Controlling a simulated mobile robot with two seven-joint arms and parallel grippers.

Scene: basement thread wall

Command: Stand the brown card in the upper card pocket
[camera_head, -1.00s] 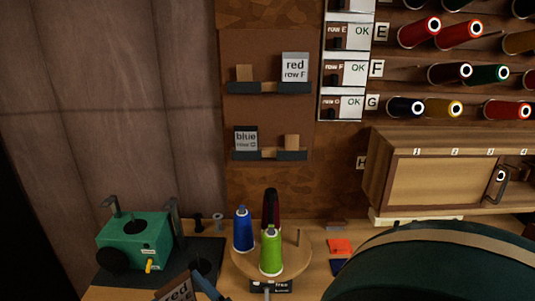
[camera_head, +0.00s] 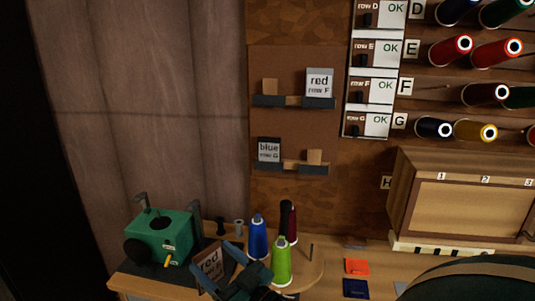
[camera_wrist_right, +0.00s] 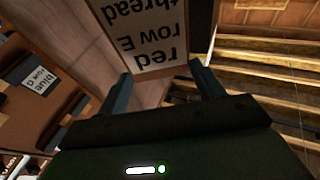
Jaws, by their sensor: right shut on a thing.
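The brown card (camera_head: 211,261), with a pale label reading "red", is in my right gripper (camera_head: 232,268) low in the head view, in front of the spool stand. In the right wrist view the card (camera_wrist_right: 150,66) sits between the two fingers, its label "red row E thread" upside down. The upper card pocket (camera_head: 293,102) is a dark ledge on the brown wall board, above and right of the gripper and apart from it. It holds a "red row F" card (camera_head: 319,82) at right and a small tan block (camera_head: 270,87) at left. My left gripper is not in view.
The lower pocket (camera_head: 291,169) holds a "blue row G" card (camera_head: 269,150) and a tan block. Blue (camera_head: 258,238) and green (camera_head: 281,262) spools stand close to the gripper. A green machine (camera_head: 160,235) is at left. A wooden cabinet (camera_head: 465,205) is at right.

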